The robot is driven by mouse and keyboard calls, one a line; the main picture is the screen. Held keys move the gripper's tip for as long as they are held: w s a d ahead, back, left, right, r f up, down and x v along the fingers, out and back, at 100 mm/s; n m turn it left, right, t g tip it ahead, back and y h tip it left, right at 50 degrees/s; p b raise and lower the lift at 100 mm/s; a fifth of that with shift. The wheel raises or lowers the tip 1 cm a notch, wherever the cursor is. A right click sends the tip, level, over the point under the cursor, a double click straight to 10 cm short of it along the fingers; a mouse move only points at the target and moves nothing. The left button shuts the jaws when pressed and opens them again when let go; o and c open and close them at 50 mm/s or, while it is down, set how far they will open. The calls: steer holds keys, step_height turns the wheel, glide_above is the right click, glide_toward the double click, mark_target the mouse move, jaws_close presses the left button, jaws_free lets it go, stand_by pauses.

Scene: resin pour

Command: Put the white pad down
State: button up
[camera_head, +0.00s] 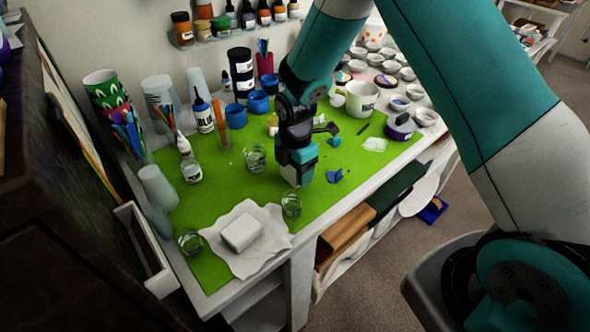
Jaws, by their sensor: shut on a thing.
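My gripper (296,178) points down over the green mat, near the middle of the table. It is shut on the white pad (290,172), of which only a small pale part shows under the jaws. The rest of the pad is hidden by the gripper. I cannot tell whether the pad touches the mat. A small clear glass (291,205) stands just in front of the gripper, and another clear glass (255,158) stands to its left.
A white block (241,232) lies on crumpled white paper (262,262) at the front of the green mat (215,190). Blue cups (258,102), a blue-labelled bottle (203,116) and a white mug (361,98) stand behind. The mat's left-middle has free room.

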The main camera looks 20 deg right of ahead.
steer(key=shift+f, duration=0.55)
steer(key=shift+f, duration=0.1)
steer(key=o, duration=1.2)
step_height(320, 180, up, 12)
steer(key=shift+f+b, duration=0.2)
steer(key=shift+b, duration=1)
steer(key=s+a+r+m+y, duration=0.1)
steer(key=s+r+m, duration=0.3)
steer(key=s, duration=0.4)
steer(key=s+a+r+m+y, duration=0.1)
steer(key=s+r+m, duration=0.3)
steer(key=s, duration=0.4)
steer(key=s+a+r+m+y, duration=0.2)
steer(key=s+r+m, duration=0.3)
steer(key=s, duration=0.4)
steer(key=shift+a+m, duration=0.8)
steer(key=shift+r, duration=0.1)
